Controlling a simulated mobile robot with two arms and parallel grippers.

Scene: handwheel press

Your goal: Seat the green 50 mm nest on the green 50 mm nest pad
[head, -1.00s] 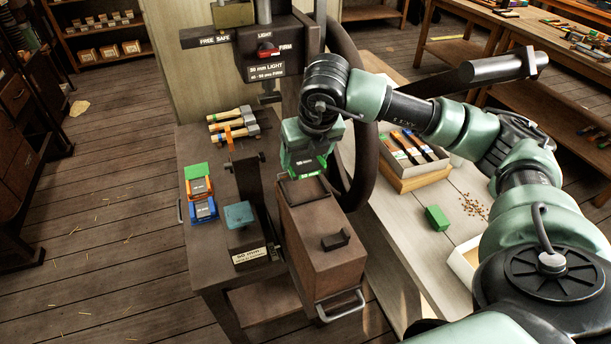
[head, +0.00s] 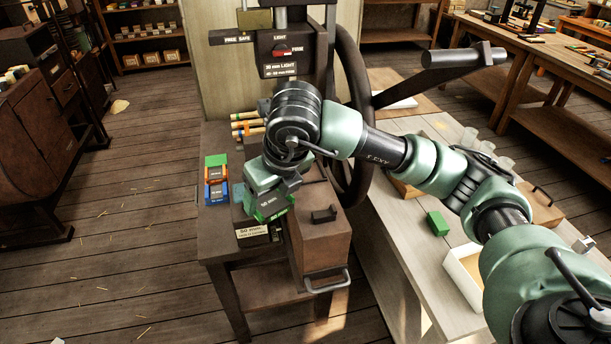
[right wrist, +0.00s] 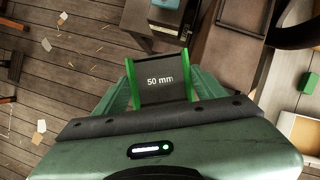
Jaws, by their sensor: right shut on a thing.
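The green 50 mm nest (head: 273,212) is in my right gripper (head: 264,198), which is shut on it. In the right wrist view the nest (right wrist: 161,81) shows its dark face marked 50 mm between two green side walls. In the head view the nest is above the press table, beside the brown box. A bare green pad (head: 216,160), which looks like the green 50 mm nest pad, lies on the table to the left of the gripper, behind the orange and blue pieces. The gripper and nest are apart from it. My left gripper is not in view.
The orange nest (head: 216,173) and blue nest (head: 216,193) stand in a row before the green pad. A brown box with a handle (head: 322,240) is right of the gripper. The handwheel (head: 355,120) rises behind. A green block (head: 437,223) lies on the right bench.

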